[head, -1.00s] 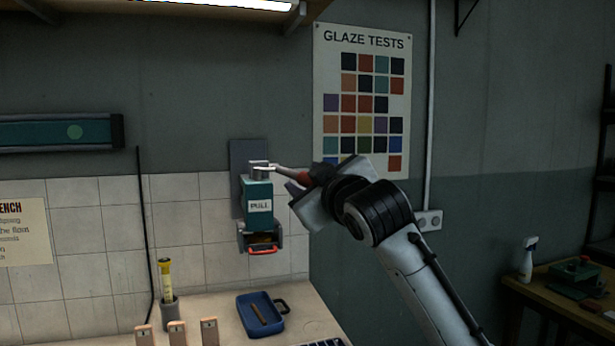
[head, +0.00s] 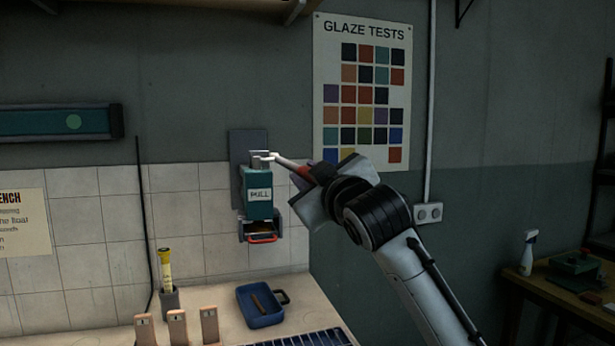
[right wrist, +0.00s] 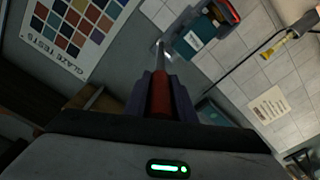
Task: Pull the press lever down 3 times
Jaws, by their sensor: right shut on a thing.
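The teal press (head: 257,198), marked PULL, is mounted on a dark plate on the tiled wall. Its lever has a metal shaft and a red grip (head: 323,172) that reaches out to the right of the press head. My right gripper (head: 318,180) is shut on the red grip, and the lever slopes slightly down toward it. In the right wrist view the red grip (right wrist: 160,95) stands between my fingers, with the press (right wrist: 195,40) beyond it. A red handle (head: 263,238) shows at the bottom of the press. My left gripper is not in view.
A blue tray (head: 259,318) holding a brown bar sits on the bench below. Several wooden blocks (head: 177,326) and a yellow-topped tool in a grey cup (head: 169,300) stand to its left. A dark grate lies at the bench front.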

